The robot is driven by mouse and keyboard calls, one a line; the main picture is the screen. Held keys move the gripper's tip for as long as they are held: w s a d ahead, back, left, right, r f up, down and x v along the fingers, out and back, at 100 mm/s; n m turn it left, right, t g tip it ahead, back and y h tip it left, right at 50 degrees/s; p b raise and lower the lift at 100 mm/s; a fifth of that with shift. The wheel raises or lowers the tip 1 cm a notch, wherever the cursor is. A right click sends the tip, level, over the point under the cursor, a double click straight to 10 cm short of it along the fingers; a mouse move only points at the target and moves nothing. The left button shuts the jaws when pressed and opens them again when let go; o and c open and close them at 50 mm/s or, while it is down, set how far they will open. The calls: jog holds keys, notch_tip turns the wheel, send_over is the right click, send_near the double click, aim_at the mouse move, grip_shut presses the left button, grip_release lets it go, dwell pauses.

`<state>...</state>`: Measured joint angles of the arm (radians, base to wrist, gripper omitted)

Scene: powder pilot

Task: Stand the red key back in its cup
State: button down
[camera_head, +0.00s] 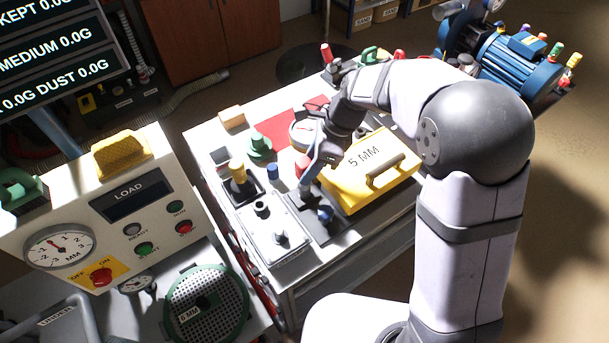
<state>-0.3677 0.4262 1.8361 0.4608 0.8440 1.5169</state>
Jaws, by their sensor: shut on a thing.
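My gripper (308,186) is low over the near part of the white table, left of the yellow 5 MM case. It is shut. A red piece (303,165), which looks like the red key, shows right against the left side of its fingers. The fingers and wrist hide part of it, so its tilt is unclear. A dark plate (331,232) lies just below the gripper, with a blue knob (325,213) on it. I cannot tell which holder is the red key's cup.
The yellow case (345,190) stands close on the right. A yellow-topped key (237,172), a green piece (259,146) and a small blue piece (272,172) stand left. A grey panel (290,262) with dark knobs is in front. The LOAD console (128,205) stands further left.

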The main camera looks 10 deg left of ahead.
aim_at(299, 159)
jog(key=shift+r+p, duration=2)
jog(key=shift+r, duration=0.05)
jog(key=shift+a, duration=0.1)
jog(key=shift+w+a+r+p, duration=0.15)
jog(key=shift+a+p, duration=0.35)
jog(key=shift+a, duration=0.15)
jog(key=w+a+m+p, duration=0.1)
jog(key=w+a+p, duration=0.2)
jog(key=a, duration=0.9)
jog(key=w+a+f+m+p, duration=0.1)
jog(key=w+a+p, duration=0.2)
jog(key=a, duration=0.8)
jog(key=shift+w+a+f+t+p, duration=0.15)
jog(key=shift+a+f+t+p, duration=0.15)
jog(key=shift+a+p, duration=0.15)
jog(key=shift+f+b, duration=1.6)
jog(key=shift+f, duration=1.05)
